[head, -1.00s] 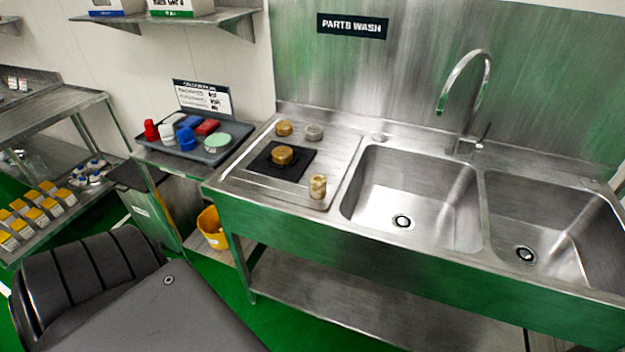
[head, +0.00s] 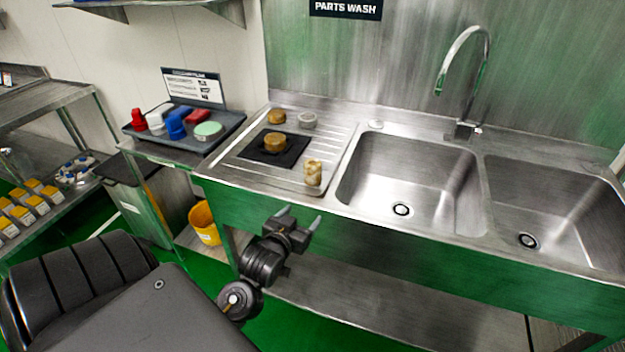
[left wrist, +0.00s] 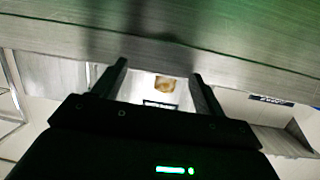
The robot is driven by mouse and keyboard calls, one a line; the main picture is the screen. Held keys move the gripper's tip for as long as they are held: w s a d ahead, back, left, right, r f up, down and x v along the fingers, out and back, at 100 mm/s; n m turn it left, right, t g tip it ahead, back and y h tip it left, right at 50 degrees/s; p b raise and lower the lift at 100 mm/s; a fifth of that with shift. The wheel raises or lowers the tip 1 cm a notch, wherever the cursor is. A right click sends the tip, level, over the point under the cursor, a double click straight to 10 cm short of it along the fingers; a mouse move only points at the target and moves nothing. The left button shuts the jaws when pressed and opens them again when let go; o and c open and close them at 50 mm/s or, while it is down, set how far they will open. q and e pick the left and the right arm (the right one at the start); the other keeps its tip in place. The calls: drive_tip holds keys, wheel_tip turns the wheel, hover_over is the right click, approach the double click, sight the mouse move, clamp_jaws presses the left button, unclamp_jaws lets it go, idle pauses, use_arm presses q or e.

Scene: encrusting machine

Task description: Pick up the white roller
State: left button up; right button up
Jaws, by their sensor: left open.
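A whitish upright roller with brown smears (head: 313,172) stands at the front right of the steel drainboard (head: 338,150), left of the sink. My left gripper (head: 300,216) is open and empty, in front of the green sink front and lower than the roller, apart from it. In the left wrist view a small tan-and-white piece, which looks like the smeared roller (left wrist: 164,84), shows beyond the edge between the open fingers (left wrist: 158,75); part of it is hidden. My right gripper is not in view.
A brown piece (head: 275,141) sits on a black mat (head: 292,155). Another brown piece (head: 277,116) and a greyish round one (head: 307,120) are behind it. A tray (head: 228,127) of coloured parts stands left. Two basins lie right, with a tall tap (head: 466,75).

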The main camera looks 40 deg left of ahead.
use_arm(q)
drive_tip(key=n+t+y, duration=0.1)
drive_tip(key=t+y, duration=0.1)
approach(309, 173)
drive_tip(key=x, duration=0.4)
drive_tip(key=p+x, duration=0.1)
drive_tip(key=shift+w+a+r, duration=0.25)
drive_tip(key=shift+w+r, duration=0.05)
drive_tip(key=shift+w, duration=0.05)
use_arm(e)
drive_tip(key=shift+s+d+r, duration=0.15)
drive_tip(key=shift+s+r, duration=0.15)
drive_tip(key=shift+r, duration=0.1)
use_arm(q)
drive_tip(key=shift+w, duration=0.2)
drive_tip(key=p+x, duration=0.1)
drive_tip(key=x, duration=0.2)
drive_tip(key=shift+w+f, duration=0.15)
drive_tip(key=shift+w, duration=0.25)
drive_tip(key=shift+w+a+f+p, duration=0.1)
drive_tip(key=shift+w+a+p, duration=0.15)
drive_tip(key=shift+w, duration=0.25)
drive_tip(key=c, duration=1.1)
drive_tip(key=shift+c, duration=0.2)
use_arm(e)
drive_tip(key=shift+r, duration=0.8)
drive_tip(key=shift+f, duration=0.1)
